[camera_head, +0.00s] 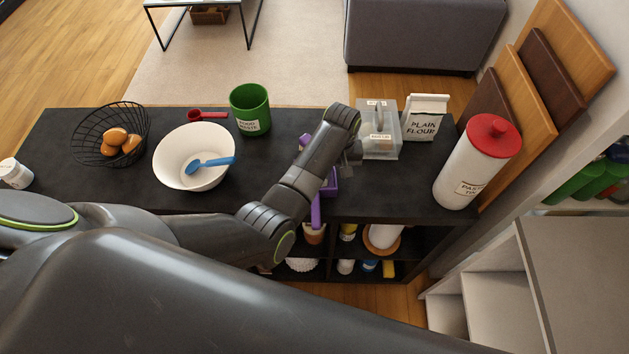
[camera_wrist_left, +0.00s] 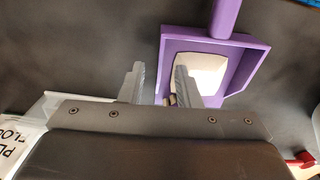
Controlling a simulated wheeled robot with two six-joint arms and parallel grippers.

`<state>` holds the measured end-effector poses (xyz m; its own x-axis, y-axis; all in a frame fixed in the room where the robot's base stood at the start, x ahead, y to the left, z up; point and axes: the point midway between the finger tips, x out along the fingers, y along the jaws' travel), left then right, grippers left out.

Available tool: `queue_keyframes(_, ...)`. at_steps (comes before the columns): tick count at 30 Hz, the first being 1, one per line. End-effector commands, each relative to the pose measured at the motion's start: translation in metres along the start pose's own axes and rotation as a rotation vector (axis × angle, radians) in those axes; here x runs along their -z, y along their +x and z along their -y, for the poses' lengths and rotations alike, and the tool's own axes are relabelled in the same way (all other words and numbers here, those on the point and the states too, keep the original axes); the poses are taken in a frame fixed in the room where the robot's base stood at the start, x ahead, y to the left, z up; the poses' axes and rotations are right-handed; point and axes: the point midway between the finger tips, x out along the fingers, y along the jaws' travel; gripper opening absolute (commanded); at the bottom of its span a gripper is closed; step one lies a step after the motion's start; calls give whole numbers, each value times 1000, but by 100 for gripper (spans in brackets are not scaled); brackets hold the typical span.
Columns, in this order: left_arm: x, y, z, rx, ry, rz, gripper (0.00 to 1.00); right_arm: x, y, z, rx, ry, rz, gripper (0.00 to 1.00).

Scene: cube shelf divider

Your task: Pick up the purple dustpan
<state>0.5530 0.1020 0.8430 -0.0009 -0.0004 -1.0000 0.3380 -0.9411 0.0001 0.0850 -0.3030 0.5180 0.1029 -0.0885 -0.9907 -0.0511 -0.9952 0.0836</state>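The purple dustpan (camera_head: 331,187) lies on the black shelf top, partly hidden behind my left arm in the head view; its handle points toward the front edge. In the left wrist view the dustpan (camera_wrist_left: 240,69) shows its tray, with a pale patch inside, and its handle at the top. My left gripper (camera_head: 353,152) is above the shelf top, beside the tray end, away from the handle. In the left wrist view the left gripper (camera_wrist_left: 158,84) has its fingers apart with nothing between them; one finger overlaps the tray in the picture. My right gripper is not in view.
A red-lidded canister (camera_head: 474,165) stands at right. A green pot (camera_head: 250,109), white bowl (camera_head: 172,146) and wire basket (camera_head: 90,125) stand to the left.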

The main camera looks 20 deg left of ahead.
Motion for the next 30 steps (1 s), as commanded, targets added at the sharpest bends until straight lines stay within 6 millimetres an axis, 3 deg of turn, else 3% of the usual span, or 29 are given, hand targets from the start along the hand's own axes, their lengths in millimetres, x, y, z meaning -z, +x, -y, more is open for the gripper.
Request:
queue_keyframes(7,1,26,0,2,0,1,30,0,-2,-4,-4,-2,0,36)
queue_keyframes(16,1,31,0,0,0,-1,30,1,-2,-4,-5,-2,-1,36)
queue_keyframes(24,1,31,0,0,0,-1,0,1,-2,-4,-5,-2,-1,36)
queue_keyframes(30,1,30,0,0,0,-2,0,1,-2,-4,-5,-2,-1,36)
